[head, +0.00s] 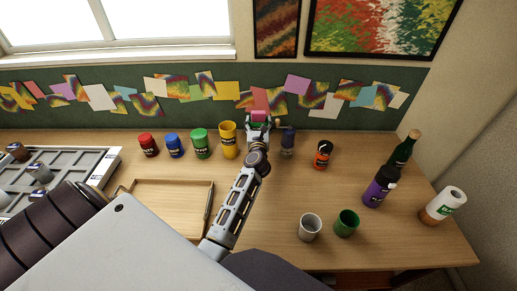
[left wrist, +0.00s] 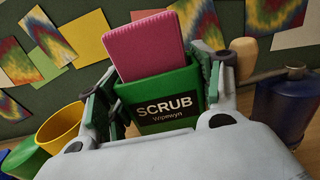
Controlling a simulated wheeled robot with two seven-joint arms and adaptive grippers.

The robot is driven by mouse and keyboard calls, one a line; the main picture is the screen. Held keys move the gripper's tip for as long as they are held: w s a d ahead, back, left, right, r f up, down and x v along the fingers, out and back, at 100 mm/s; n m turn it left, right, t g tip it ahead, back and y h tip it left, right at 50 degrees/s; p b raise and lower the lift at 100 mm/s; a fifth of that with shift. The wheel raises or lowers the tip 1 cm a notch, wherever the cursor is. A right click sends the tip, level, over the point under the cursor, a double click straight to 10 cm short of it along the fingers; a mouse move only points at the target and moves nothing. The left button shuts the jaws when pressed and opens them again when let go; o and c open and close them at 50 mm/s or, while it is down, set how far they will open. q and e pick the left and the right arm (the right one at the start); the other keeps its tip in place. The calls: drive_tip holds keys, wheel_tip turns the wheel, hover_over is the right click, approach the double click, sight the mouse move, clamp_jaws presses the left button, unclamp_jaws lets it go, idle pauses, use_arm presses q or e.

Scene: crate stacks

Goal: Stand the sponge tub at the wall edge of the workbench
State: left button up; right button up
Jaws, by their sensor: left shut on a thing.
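The sponge tub (left wrist: 160,97) is a green tub labelled SCRUB with a pink sponge (left wrist: 145,47) sticking out of its top. In the head view the sponge tub (head: 259,113) is at the back of the workbench (head: 275,205), close in front of the green pinboard wall. My left gripper (head: 258,123) is shut on it, with one finger at each side in the left wrist view (left wrist: 158,100). The tub looks near upright. Whether its base touches the bench is hidden by the gripper. My right gripper is not in view.
A yellow cup (head: 228,140) stands close to the left of the tub, with green, blue and red containers beyond. A dark blue bottle (head: 288,142) stands close on the right. A wooden tray (head: 175,205) lies nearer. The bench's middle right is mostly clear.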

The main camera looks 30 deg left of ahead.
use_arm(q)
wheel_tip(320, 180, down, 8)
drive_tip(key=b, duration=0.3)
drive_tip(key=shift+f, duration=0.3)
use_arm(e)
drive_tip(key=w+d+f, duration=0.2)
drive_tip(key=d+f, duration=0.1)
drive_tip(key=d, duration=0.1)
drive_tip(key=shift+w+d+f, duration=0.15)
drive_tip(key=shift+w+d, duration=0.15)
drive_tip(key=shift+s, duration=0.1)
